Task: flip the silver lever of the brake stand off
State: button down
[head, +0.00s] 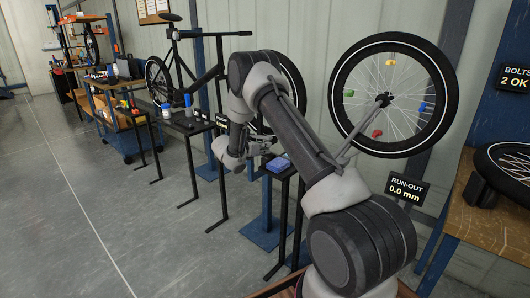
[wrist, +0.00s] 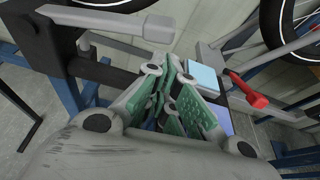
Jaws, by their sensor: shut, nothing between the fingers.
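A grey silver lever (wrist: 112,43) with a blocky end shows at the upper left of the wrist view, beside a dark post arm. It seems to be the brake stand's lever, but its on or off position cannot be read. My gripper (wrist: 170,75), with green-padded fingers, is shut and empty. In the head view my gripper (head: 257,146) is small, beside the stand below the wheel, and my arm hides part of the stand.
A red-handled lever (wrist: 248,90) and a pale blue block (wrist: 202,78) lie right of my fingers. A blue pad (head: 279,165) shows in the head view. A spoked wheel (head: 349,100) stands at the right, a bicycle (head: 185,62) behind. Open floor (head: 110,220) lies left.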

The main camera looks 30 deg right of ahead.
jog(key=shift+r, duration=0.15)
jog(key=shift+r, duration=0.7)
jog(key=shift+a+r, duration=0.1)
jog(key=v, duration=0.9)
jog(key=shift+a, duration=0.5)
jog(key=shift+w, duration=0.15)
jog(key=shift+f, duration=0.25)
